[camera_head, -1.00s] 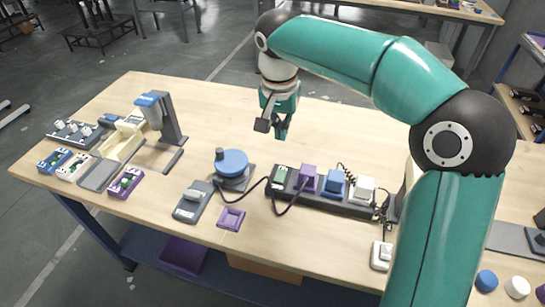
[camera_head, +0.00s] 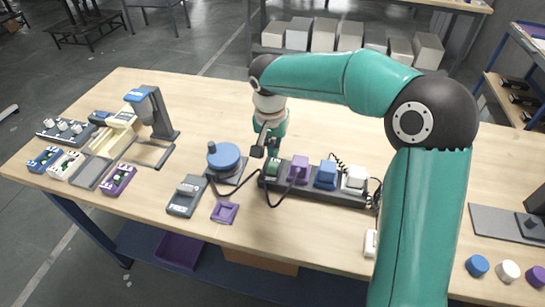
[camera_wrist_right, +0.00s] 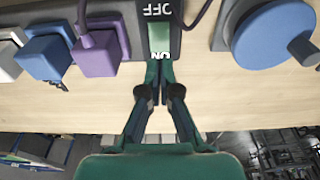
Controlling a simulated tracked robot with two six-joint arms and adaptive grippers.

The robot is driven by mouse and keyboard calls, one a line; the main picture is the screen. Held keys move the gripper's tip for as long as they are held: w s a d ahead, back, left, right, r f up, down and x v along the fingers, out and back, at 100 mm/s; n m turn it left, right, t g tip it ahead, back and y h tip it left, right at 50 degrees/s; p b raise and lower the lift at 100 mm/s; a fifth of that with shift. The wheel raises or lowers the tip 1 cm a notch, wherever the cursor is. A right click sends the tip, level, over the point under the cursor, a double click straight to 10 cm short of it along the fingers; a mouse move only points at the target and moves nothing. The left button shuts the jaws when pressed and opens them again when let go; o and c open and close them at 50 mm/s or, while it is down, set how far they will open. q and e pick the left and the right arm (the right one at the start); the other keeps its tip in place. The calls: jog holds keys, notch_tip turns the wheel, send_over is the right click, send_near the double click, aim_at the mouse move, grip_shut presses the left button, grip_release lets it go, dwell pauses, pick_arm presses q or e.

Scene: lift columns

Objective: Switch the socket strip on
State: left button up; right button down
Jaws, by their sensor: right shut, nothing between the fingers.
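The dark socket strip (camera_head: 340,196) lies on the wooden table, with purple (camera_head: 298,170), blue (camera_head: 325,175) and white (camera_head: 354,178) plugs in it. Its green switch (camera_head: 273,168) is at the left end. In the right wrist view the strip (camera_wrist_right: 133,30) runs along the top, and the switch (camera_wrist_right: 160,36) shows "OFF" and "ON" lettering. My right gripper (camera_head: 271,151) is shut and empty at the switch. In the wrist view its fingertips (camera_wrist_right: 158,72) are at the "ON" end; I cannot tell whether they touch it. My left gripper is out of view.
A blue round knob device (camera_head: 223,157) stands left of the strip, with a grey box (camera_head: 185,195) and a purple tray (camera_head: 225,212) in front. Cables run beside the strip. A stand (camera_head: 157,115) and small boxes are further left. The table behind the strip is mostly clear.

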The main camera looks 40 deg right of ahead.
aim_at(274, 163)
jog(key=shift+w+d+f, duration=0.1)
jog(key=shift+d+f, duration=0.05)
jog(key=shift+f, duration=0.9)
jog(key=shift+w+d+f, duration=0.1)
jog(key=shift+d+f, duration=0.05)
jog(key=shift+f, duration=0.9)
jog(key=shift+p, duration=0.3)
